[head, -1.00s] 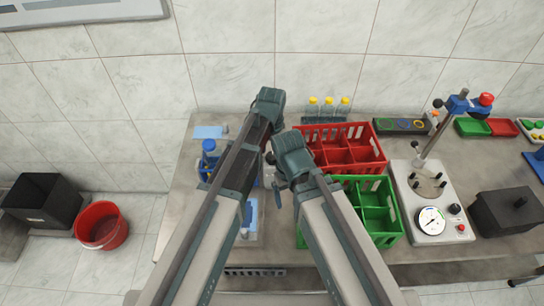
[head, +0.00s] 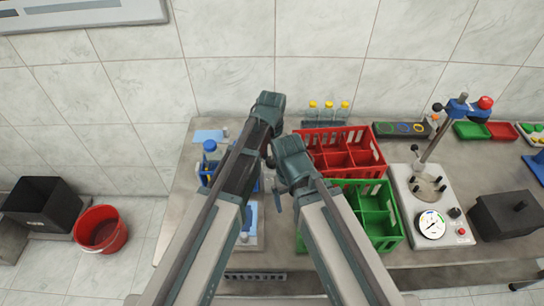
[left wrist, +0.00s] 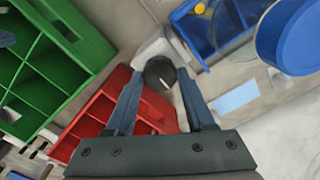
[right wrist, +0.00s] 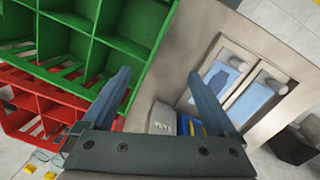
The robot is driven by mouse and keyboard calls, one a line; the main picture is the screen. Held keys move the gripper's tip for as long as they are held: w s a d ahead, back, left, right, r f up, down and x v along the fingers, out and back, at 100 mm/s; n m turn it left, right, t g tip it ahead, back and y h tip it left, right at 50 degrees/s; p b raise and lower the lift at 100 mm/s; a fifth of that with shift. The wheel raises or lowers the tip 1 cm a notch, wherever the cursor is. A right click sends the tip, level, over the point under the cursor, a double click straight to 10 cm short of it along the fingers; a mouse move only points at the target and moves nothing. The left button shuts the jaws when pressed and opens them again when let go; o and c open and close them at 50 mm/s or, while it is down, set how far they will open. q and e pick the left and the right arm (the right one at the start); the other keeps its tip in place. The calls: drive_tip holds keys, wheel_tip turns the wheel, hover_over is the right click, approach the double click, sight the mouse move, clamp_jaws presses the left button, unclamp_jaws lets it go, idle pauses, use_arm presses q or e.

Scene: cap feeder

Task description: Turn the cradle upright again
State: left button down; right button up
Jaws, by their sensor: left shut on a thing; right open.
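The blue cap feeder (head: 209,147) stands at the left of the bench, partly behind my left arm. In the left wrist view its blue tray (left wrist: 215,35) holds yellow caps, beside a round blue part (left wrist: 292,36). My left gripper (left wrist: 160,73) is shut on a black knob (left wrist: 160,71) in front of a whitish block (left wrist: 153,48). Which part is the cradle and how it is tilted, I cannot tell; my left arm hides much of the feeder in the head view. My right gripper (right wrist: 158,75) is open and empty, above the bench.
A red crate (head: 376,143) and a green crate (head: 388,215) stand right of the grippers, close to my right arm. Several yellow-capped bottles (head: 328,108) stand behind. A gauge stand (head: 405,185) is farther right.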

sight(272, 159)
use_arm(q)
drive_tip(key=shift+c, duration=1.3)
unclamp_jaws()
wheel_tip(272, 159, up, 14)
drive_tip(key=p, duration=1.4)
drive_tip(key=shift+f, duration=0.2)
wheel_tip(272, 159, down, 13)
drive_tip(key=b, duration=1.3)
drive_tip(key=shift+f+b, duration=0.1)
drive_tip(key=shift+b, duration=0.2)
